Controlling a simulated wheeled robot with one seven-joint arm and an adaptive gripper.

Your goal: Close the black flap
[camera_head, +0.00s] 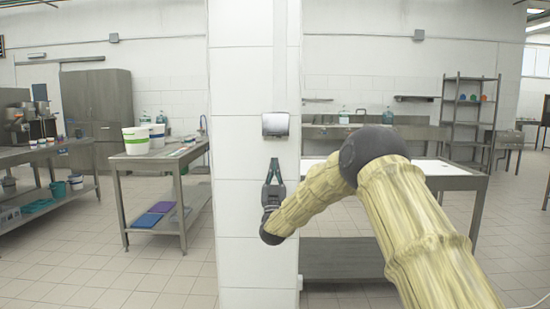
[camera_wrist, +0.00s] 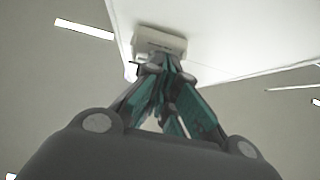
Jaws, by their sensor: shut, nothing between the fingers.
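A small box with a grey front and dark edges (camera_head: 275,124) is mounted on the white tiled pillar. In the wrist view, a pale box (camera_wrist: 158,42) shows from below, fixed to the white surface. I cannot make out a separate black flap or tell its angle. My gripper (camera_head: 273,164) points upward in front of the pillar, below the box in the head view. In the wrist view, my gripper's (camera_wrist: 165,64) fingertips come together just below the box and overlap its lower edge in the picture. The fingers are shut and hold nothing. I cannot tell whether they touch the box.
The white tiled pillar (camera_head: 240,200) stands directly behind my gripper. A metal table (camera_head: 150,163) with white buckets (camera_head: 136,140) stands left of it. A light-topped table (camera_head: 440,168) stands behind my arm at right. Open tiled floor lies at the lower left.

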